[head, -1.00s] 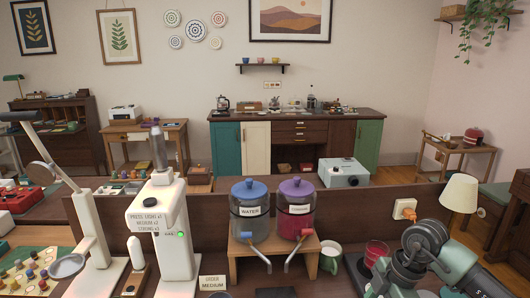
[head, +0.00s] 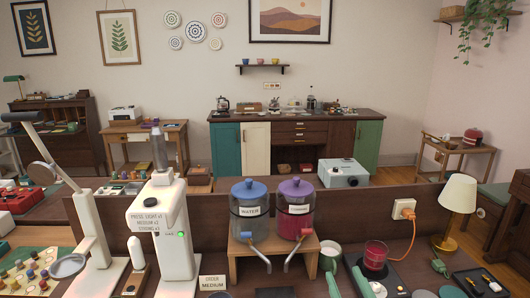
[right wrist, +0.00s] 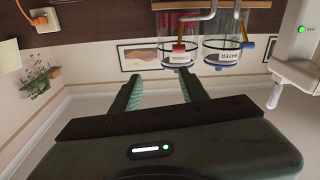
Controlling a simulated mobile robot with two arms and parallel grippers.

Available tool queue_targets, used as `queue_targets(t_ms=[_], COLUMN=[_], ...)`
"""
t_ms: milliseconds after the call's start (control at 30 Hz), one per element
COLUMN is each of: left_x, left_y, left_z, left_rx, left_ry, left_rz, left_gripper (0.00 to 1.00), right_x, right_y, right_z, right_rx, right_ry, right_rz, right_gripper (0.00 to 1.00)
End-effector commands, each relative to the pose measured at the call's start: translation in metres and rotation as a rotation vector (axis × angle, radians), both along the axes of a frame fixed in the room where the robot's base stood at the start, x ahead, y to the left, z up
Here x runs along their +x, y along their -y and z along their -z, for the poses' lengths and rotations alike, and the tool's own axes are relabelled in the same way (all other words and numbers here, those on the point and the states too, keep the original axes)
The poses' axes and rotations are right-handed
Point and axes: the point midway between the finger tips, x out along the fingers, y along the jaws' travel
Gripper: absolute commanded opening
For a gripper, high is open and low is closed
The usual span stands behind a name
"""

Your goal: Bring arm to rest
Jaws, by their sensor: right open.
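My right gripper (right wrist: 160,84) shows in the right wrist view with its two green fingers spread apart and nothing between them. That view is upside down. The water dispenser (right wrist: 220,52) and the red-filled dispenser (right wrist: 174,48) appear beyond the fingertips, apart from them. My left gripper is in neither current view.
In the head view, the water dispenser (head: 249,212) and red-filled dispenser (head: 295,208) stand on a wooden stand (head: 275,258). Right of them are a pale mug (head: 330,257), a red glass (head: 376,254), a lamp (head: 459,194) and a black tray (head: 483,283). A white machine (head: 160,220) stands left.

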Motion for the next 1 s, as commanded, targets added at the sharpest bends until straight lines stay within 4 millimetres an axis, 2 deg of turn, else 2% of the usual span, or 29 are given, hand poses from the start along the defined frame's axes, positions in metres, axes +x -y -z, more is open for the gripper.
queue_targets(t_ms=[33, 100, 200, 300, 500, 767, 1000], left_x=[0.001, 0.001, 0.001, 0.001, 0.001, 0.001, 0.001], left_y=[0.000, 0.000, 0.000, 0.000, 0.000, 0.000, 0.000], left_z=[0.000, 0.000, 0.000, 0.000, 0.000, 0.000, 0.000], left_rx=[0.000, 0.000, 0.000, 0.000, 0.000, 0.000, 0.000], left_ry=[0.001, 0.002, 0.002, 0.002, 0.002, 0.002, 0.002], left_rz=[0.000, 0.000, 0.000, 0.000, 0.000, 0.000, 0.000], left_gripper=[0.00, 0.00, 0.00, 0.00, 0.00, 0.00, 0.00], right_x=[-0.014, -0.037, -0.081, -0.122, -0.193, -0.271, -0.257], right_y=[0.017, 0.035, 0.049, 0.052, 0.047, 0.034, 0.032], right_z=[0.033, 0.077, 0.132, 0.169, 0.210, 0.234, 0.300], right_rx=[0.015, 0.009, -0.010, -0.033, -0.068, -0.102, -0.109], right_ry=[-0.132, -0.322, -0.580, -0.779, -1.065, -1.339, -1.366], right_rz=[0.075, 0.154, 0.205, 0.206, 0.156, 0.041, 0.037], right_gripper=[0.44, 0.44, 0.44, 0.44, 0.44, 0.44, 0.44])
